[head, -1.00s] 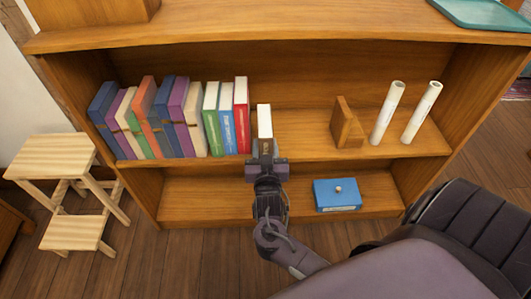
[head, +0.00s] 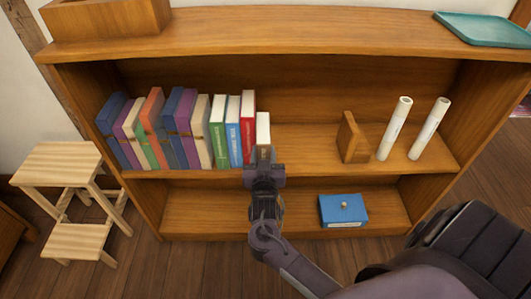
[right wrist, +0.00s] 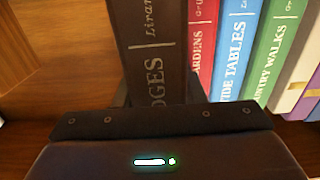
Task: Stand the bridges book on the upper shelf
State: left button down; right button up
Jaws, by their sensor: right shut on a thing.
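The bridges book is a dark brown book with pale page edges (head: 263,128). It stands about upright on the upper shelf (head: 310,165), just right of the red book (head: 248,125). Its spine, with letters ending "DGES", faces me in the right wrist view (right wrist: 150,50). My right gripper (head: 264,163) is shut on its lower spine part. Whether the book's base touches the shelf is hidden by the gripper. In the right wrist view the red book (right wrist: 203,50) is close beside it; contact is unclear. My left gripper is not in view.
A row of several books (head: 165,130) fills the shelf's left. A wooden wedge-shaped bookend (head: 350,138) and two white rolls (head: 395,128) (head: 429,128) stand to the right. Bare shelf lies between book and bookend. A blue box (head: 342,210) is on the lower shelf.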

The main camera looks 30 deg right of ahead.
jog(key=shift+r, duration=0.1)
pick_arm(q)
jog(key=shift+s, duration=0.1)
pick_arm(e)
jog(key=o, duration=1.3)
jog(key=shift+s+a, duration=0.2)
jog(key=shift+s, duration=0.15)
pick_arm(q)
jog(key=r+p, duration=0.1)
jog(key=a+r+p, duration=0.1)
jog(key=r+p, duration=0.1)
jog(key=p, duration=0.1)
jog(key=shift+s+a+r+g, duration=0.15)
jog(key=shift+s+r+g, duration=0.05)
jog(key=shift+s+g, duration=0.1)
pick_arm(e)
jog(key=v, duration=1.4)
jog(key=shift+a, duration=0.1)
